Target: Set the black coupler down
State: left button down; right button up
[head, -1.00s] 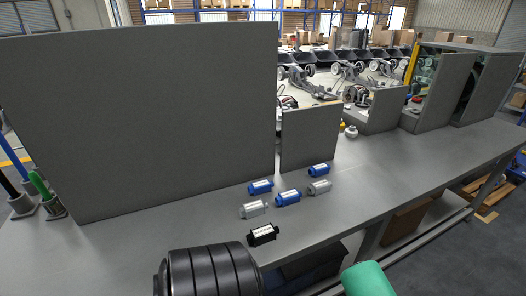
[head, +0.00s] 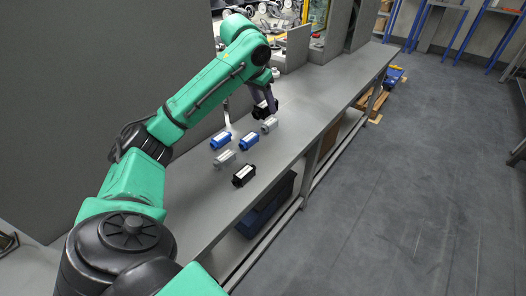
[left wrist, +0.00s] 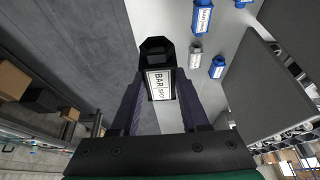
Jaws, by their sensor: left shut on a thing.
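A black coupler (head: 262,109) with a white label is in my left gripper (head: 261,101), near the far end of the group of couplers. In the left wrist view the held coupler (left wrist: 157,50) sits between the two fingers, its label facing the camera. The fingers are shut on it. I cannot tell whether it touches the workbench (head: 318,103). A second black coupler (head: 243,176) lies on the bench at the near end of the group. My right gripper is not in view.
Blue couplers (head: 221,140) and silver couplers (head: 224,159) lie between the black ones. A tall grey panel (head: 75,110) stands along the back of the bench. The bench's front edge (head: 300,160) drops to open floor. The bench top to the right is clear.

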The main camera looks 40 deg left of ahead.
aim_at(267, 159)
pick_arm(q)
notch_tip(267, 159, down, 20)
jog(key=shift+a+r+b, duration=0.1)
jog(key=shift+r+b, duration=0.05)
jog(key=shift+b, duration=0.55)
jog(key=shift+c, duration=2.3)
grip_release()
jog(key=shift+o, duration=0.3)
jog(key=shift+r, duration=0.1)
jog(key=shift+s+r, duration=0.1)
jog(key=shift+r, duration=0.1)
jog(key=v, duration=1.1)
jog(key=shift+r+b, duration=0.25)
jog(key=shift+b, duration=0.05)
jog(key=shift+s+f, duration=0.1)
